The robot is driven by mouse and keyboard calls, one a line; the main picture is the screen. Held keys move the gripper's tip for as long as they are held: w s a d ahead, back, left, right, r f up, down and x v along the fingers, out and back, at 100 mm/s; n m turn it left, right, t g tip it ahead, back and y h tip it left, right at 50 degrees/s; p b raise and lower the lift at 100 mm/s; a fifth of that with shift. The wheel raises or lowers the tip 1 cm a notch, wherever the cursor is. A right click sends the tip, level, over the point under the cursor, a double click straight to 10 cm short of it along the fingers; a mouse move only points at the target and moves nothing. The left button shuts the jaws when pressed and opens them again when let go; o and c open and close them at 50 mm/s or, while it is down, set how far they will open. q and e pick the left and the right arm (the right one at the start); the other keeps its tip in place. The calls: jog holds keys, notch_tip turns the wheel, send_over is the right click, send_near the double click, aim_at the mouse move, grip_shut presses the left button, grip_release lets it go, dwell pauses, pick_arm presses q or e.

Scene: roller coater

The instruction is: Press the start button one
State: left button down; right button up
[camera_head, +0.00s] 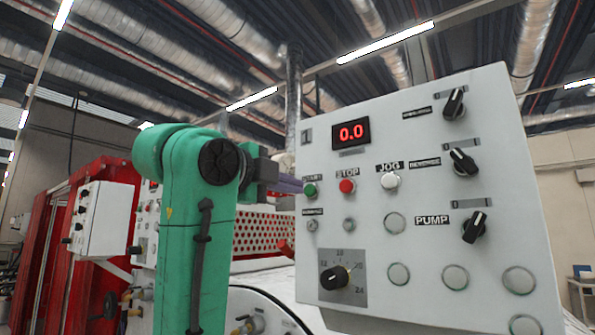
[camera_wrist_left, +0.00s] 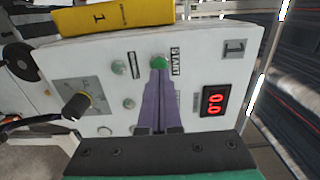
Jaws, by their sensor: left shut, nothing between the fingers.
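The green start button (camera_head: 310,190) sits on the upper left of a white control panel (camera_head: 450,130) marked 1, under a START label. In the left wrist view the green button (camera_wrist_left: 157,62) shows just beyond my fingertips, with the START label beside it. My left gripper (camera_head: 299,187) has purple fingers, closed together and empty, pointing at the button. In the left wrist view the gripper (camera_wrist_left: 158,74) tips partly overlap the button's edge. I cannot tell whether they touch it. My right gripper is not in view.
A red stop button (camera_head: 347,186) and a white jog button (camera_head: 390,181) sit right of the start button. The display (camera_head: 351,133) reads 0.0. Black knobs line the panel's right side, and a dial (camera_head: 334,277) is below. A yellow box (camera_wrist_left: 115,15) shows at the wrist view's top.

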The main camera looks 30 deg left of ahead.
aim_at(310, 190)
pick_arm(q)
jog(key=shift+w+d, duration=0.2)
jog(key=shift+w, duration=0.75)
jog(key=shift+w+f, duration=0.1)
jog(key=shift+w, duration=0.05)
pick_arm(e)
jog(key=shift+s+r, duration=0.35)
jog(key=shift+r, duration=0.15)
